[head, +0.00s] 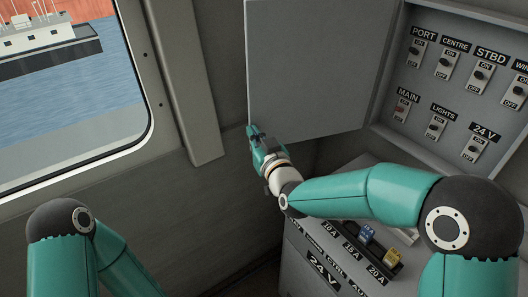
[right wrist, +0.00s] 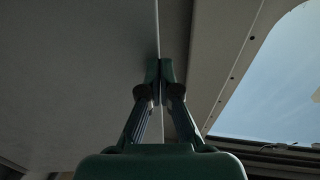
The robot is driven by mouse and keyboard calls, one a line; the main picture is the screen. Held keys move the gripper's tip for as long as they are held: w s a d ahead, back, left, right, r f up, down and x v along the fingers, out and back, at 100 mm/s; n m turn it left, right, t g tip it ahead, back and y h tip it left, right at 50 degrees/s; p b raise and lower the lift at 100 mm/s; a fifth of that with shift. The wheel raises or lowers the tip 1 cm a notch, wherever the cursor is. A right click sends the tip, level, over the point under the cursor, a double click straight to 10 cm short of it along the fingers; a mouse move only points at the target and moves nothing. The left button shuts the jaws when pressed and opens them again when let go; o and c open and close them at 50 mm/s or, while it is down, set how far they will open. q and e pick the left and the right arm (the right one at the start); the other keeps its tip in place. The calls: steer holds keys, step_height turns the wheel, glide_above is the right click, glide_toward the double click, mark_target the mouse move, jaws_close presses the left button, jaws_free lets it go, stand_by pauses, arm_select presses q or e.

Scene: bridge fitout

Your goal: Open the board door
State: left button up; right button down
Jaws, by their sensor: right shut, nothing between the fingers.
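The board door (head: 312,65) is a flat grey panel. It stands swung open to the left of the switch board (head: 400,100), whose labelled switches are in plain view. My right gripper (head: 252,131) is at the door's free left edge, near its lower corner. In the right wrist view the right gripper (right wrist: 159,72) has its fingertips together, with nothing seen between them. The door (right wrist: 80,70) fills the left of that view, and its edge runs up from the fingertips. I cannot tell whether they touch it. My left gripper is out of view; only my left arm shows.
A lower grey box (head: 300,240) holds a blue fuse (head: 366,234) and a yellow fuse (head: 391,257), under my right forearm. A window (head: 75,95) and a wall post (head: 185,90) are at the left. The wall between post and door is bare.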

steer(key=shift+s, duration=0.1)
steer(key=a+b+v, duration=0.1)
steer(key=b+v, duration=0.5)
steer(key=v, duration=0.8)
steer(key=s+d+f+m+g+h+p, duration=0.1)
steer(key=s+d+f+g, duration=0.2)
steer(key=f, duration=1)
steer(key=s+d+f+m+g+h+p, duration=0.1)
steer(key=d+f+m+g+h, duration=0.2)
steer(key=f, duration=1)
steer(key=s+d+f+m+g+y+p, duration=0.1)
steer(key=s+d+f+g, duration=0.3)
steer(key=s+f+g, duration=0.6)
steer(key=s+f+m, duration=0.1)
steer(key=s+f, duration=0.6)
steer(key=s, duration=0.2)
steer(key=shift+s+f+m, duration=0.15)
steer(key=shift+f+m, duration=0.25)
